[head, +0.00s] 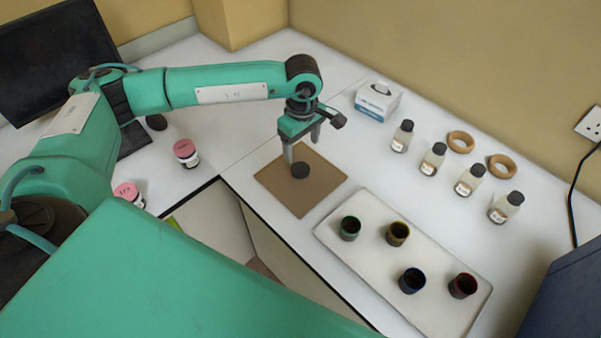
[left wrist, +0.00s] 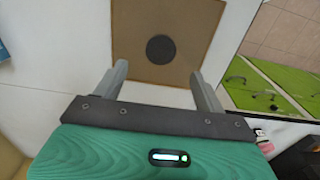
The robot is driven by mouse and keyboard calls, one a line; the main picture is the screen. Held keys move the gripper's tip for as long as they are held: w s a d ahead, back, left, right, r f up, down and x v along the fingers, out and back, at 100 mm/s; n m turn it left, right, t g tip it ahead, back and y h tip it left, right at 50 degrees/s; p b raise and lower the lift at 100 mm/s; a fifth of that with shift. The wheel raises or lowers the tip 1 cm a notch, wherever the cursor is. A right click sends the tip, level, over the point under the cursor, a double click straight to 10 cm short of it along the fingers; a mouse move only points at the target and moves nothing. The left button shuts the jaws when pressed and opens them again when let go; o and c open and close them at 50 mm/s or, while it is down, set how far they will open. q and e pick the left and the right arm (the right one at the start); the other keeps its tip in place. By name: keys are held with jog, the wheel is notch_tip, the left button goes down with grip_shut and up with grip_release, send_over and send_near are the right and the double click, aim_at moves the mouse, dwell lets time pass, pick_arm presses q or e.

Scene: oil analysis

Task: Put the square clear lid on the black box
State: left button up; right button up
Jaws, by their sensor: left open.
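My left gripper (head: 302,146) hangs fingers-down over a square brown board (head: 322,190) on the white table. It is open, with nothing between its fingers. A small round black piece (head: 300,171) lies on the board, just beyond the fingertips. In the left wrist view the open gripper (left wrist: 159,75) shows its two fingers apart, with the black piece (left wrist: 161,49) ahead of them on the brown board (left wrist: 200,50). I cannot make out a square clear lid or a black box in either view. My right gripper is not in view.
A white tray (head: 370,245) with several dark-mouthed cups stands at the front right. Several bottles (head: 433,158), two tan rings (head: 460,142) and a white-blue carton (head: 377,100) stand behind it. Pink-lidded jars (head: 186,153) are at left. A table edge lies left of the board.

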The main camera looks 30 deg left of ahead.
pick_arm(q)
send_over(301, 168)
notch_tip(301, 168, down, 4)
jog(key=shift+s+d+f+p, duration=0.1)
jog(key=shift+d+f+p, duration=0.05)
jog(key=shift+p, duration=0.3)
notch_tip(301, 168, down, 4)
jog(key=p, duration=0.3)
jog(key=shift+f, duration=0.6)
jog(key=shift+c, duration=0.4)
jog(key=c, duration=1.4)
jog(key=shift+o, duration=0.2)
jog(key=shift+r, duration=0.1)
